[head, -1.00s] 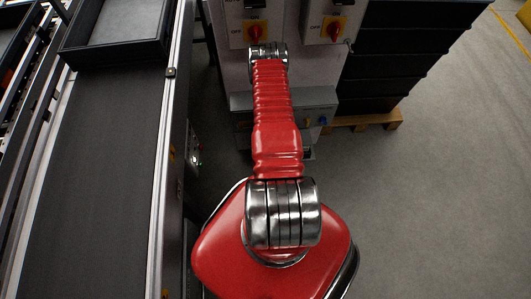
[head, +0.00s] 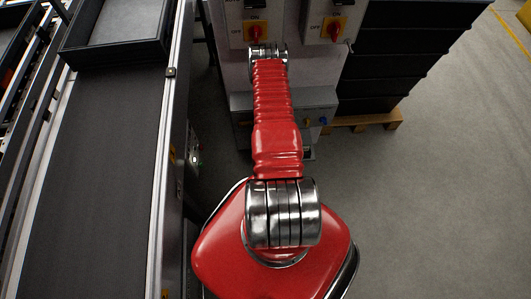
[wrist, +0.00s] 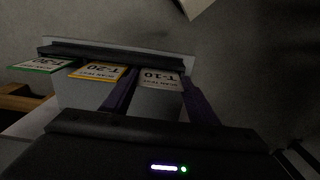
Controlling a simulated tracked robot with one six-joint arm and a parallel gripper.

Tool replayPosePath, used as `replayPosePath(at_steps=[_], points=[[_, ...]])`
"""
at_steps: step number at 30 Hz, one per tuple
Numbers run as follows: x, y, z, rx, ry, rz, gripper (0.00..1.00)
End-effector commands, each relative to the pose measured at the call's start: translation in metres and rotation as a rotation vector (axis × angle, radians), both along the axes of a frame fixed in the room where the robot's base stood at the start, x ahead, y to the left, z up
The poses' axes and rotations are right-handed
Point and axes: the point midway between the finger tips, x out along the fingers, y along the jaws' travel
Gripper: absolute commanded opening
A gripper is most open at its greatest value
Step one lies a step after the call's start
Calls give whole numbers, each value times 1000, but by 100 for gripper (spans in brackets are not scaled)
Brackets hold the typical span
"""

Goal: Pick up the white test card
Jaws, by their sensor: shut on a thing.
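The white test card (wrist: 161,79), marked T-10, shows in the wrist view at the right end of a row of cards. My gripper (wrist: 157,85) has one dark purple finger on each side of this card and is shut on it. The card's upper edge is close to a dark bar (wrist: 90,52) of the holder; I cannot tell whether they touch. A yellow-edged card (wrist: 97,72) marked T-20 and a green-edged card (wrist: 38,64) marked T-30 sit to its left. In the head view, my arm hides the gripper and the cards.
A conveyor (head: 95,170) with a dark tray (head: 115,48) runs along the left. Ahead stands a grey cabinet with red rotary switches (head: 333,29). Black stacked crates (head: 395,60) stand on a wooden pallet (head: 365,121) at right. The floor at right is clear.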

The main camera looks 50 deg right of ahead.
Motion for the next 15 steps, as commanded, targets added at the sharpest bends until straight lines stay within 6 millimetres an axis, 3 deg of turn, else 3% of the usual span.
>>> replayPosePath(at_steps=[15], points=[[0,-1,6,-1,-1,0,22]])
